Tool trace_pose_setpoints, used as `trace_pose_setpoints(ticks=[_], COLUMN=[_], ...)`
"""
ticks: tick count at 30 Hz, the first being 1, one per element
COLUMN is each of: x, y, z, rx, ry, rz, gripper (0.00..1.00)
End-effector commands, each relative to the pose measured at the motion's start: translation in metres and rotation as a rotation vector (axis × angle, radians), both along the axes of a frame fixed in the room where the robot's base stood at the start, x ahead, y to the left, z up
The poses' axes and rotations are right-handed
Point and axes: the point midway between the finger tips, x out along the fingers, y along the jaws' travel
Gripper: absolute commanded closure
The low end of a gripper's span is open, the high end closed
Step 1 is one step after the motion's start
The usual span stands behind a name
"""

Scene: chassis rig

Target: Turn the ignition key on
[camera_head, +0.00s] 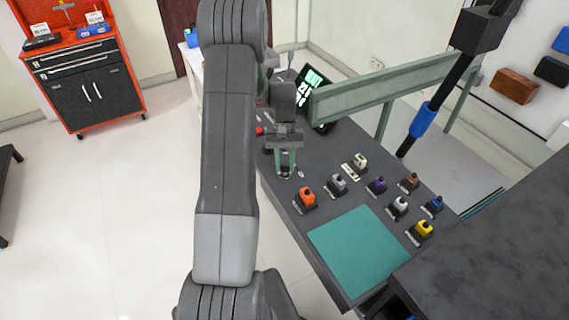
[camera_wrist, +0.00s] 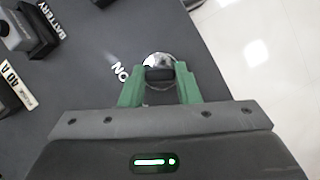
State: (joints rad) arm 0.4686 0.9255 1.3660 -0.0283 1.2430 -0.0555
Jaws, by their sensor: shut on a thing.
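The ignition key has a dark grip (camera_wrist: 160,74) and sits in a round silver switch (camera_wrist: 159,58) on the dark panel, seen in the wrist view. White "ON" lettering (camera_wrist: 121,72) is printed to the left of the switch. My gripper (camera_wrist: 160,88) has green fingers on both sides of the key grip and is shut on it. In the head view my gripper (camera_head: 285,163) reaches down to the panel's left edge. The key is too small and covered there to make out.
Several coloured blocks, such as an orange one (camera_head: 305,197) and a yellow one (camera_head: 423,230), stand on the dark bench to the right. A teal mat (camera_head: 360,252) lies in front. A small display (camera_head: 312,92) stands behind. A label reading "BATTERY" (camera_wrist: 52,19) marks a nearby block.

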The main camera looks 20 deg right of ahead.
Motion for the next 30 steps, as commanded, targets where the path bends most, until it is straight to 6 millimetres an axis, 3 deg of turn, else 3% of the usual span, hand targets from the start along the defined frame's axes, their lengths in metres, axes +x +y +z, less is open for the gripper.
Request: trace_pose_setpoints(ticks=[20,21,23,24,30], x=[0.0009,0.0009,0.0008,0.0007,0.0003], y=[-0.0011,-0.0011,-0.001,-0.0009,-0.0007], z=[0.0011,0.0011,0.0009,0.0009,0.0004], rx=[-0.002,-0.002,-0.002,-0.002,-0.001], ry=[-0.003,-0.003,-0.003,-0.003,-0.002], rz=[-0.062,-0.062,-0.062,-0.062,-0.062], gripper=[0.94,0.65,0.53,0.49,0.49])
